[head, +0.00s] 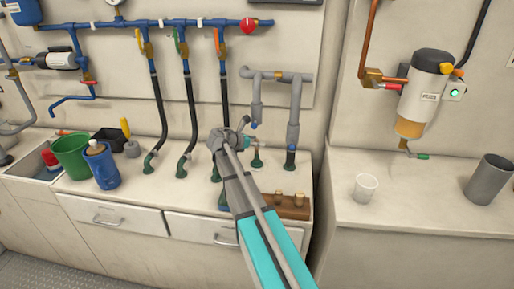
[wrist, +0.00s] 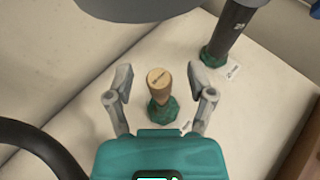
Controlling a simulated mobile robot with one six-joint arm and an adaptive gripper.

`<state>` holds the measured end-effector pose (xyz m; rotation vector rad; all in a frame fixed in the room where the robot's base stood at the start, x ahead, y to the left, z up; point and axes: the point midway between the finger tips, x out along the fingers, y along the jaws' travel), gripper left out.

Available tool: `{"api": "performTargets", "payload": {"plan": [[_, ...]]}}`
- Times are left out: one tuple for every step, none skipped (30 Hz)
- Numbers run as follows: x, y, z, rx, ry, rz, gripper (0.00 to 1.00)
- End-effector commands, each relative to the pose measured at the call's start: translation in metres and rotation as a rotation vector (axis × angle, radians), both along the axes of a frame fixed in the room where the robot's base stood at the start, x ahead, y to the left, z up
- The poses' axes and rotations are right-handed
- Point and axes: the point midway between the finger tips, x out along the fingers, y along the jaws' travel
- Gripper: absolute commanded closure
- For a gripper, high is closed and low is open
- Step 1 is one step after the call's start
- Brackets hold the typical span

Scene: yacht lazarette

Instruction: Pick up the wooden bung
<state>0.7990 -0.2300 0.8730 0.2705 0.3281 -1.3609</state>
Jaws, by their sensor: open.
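In the wrist view a light wooden bung (wrist: 158,80) with a dark mark on its top stands upright in a green fitting (wrist: 163,112) on the pale counter. My gripper (wrist: 158,88) is open, with one finger on each side of the bung and a visible gap on both sides. How far the fingertips are above or below the bung's top is hard to tell. In the head view my gripper (head: 236,135) is over the counter near the pipe ends, and the bung cannot be made out there.
A dark pipe in a green fitting (wrist: 214,55) stands close to the upper right of the bung. A brown wooden holder (head: 290,212) with small wooden pieces lies right of my arm.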

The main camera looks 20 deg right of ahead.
Motion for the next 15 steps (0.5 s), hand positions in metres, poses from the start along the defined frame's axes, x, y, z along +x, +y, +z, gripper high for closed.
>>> {"api": "performTargets", "payload": {"plan": [[-0.0001, 0.0, 0.0001, 0.0, 0.0, 0.0, 0.3], [-0.0001, 0.0, 0.0001, 0.0, 0.0, 0.0, 0.3], [-0.0002, 0.0, 0.0001, 0.0, 0.0, 0.0, 0.3], [-0.0002, 0.0, 0.0001, 0.0, 0.0, 0.0, 0.3], [-0.0002, 0.0, 0.0001, 0.0, 0.0, 0.0, 0.3], [-0.0002, 0.0, 0.0001, 0.0, 0.0, 0.0, 0.3], [-0.0002, 0.0, 0.0001, 0.0, 0.0, -0.001, 0.3], [-0.0002, 0.0, 0.0001, 0.0, 0.0, -0.001, 0.3], [-0.0002, -0.0001, 0.0001, 0.0, 0.0, -0.001, 0.3], [-0.0003, -0.0001, 0.0001, 0.0, 0.0, -0.001, 0.3], [-0.0003, -0.0001, 0.0001, 0.0, 0.0, -0.001, 0.33], [-0.0003, -0.0001, 0.0001, 0.0, 0.0, -0.001, 0.41], [-0.0003, -0.0001, 0.0001, 0.0, 0.0, -0.001, 0.46], [-0.0003, -0.0001, 0.0001, 0.0, 0.0, -0.001, 0.52], [-0.0003, -0.0001, 0.0001, 0.0, 0.0, -0.001, 0.59]]}}
